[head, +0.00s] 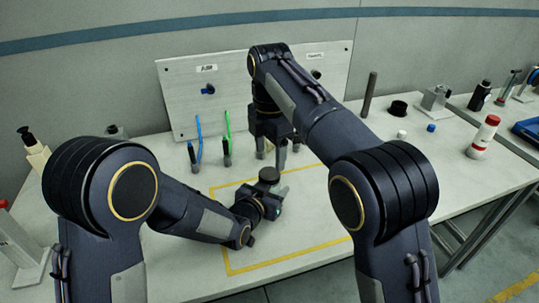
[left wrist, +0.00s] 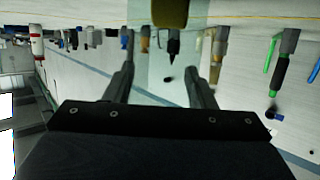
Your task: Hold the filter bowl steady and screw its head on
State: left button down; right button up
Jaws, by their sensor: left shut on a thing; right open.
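My left gripper (head: 268,194) is low over the table's middle, shut on the filter bowl. In the left wrist view the bowl (left wrist: 188,84) is a pale see-through body between the two fingers, and a dark cylinder (left wrist: 170,12) shows at its upper end in that upside-down view. In the head view a dark round piece (head: 269,175) shows at the left fingers. I cannot tell whether it is the filter head or part of the bowl. My right gripper (head: 273,153) points down, open, behind and above that piece, with nothing visible between its fingers.
A yellow outline (head: 290,259) marks the work area. A board (head: 180,90) stands behind it, with blue (head: 199,130) and green (head: 228,125) tools before it. A black cup (head: 398,107), a blue cap (head: 431,128) and a red-white bottle (head: 484,137) stand right. The front of the marked area is clear.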

aim_at(269, 173)
notch_tip(269, 173, up, 2)
jog(key=shift+s+a+r+n, duration=0.1)
jog(key=shift+r+n, duration=0.05)
jog(key=shift+n, duration=0.55)
jog(key=shift+f, duration=4.05)
jog(key=shift+c, duration=0.4)
jog(key=c, duration=0.9)
jog(key=o, duration=1.1)
jog(key=shift+c, duration=0.2)
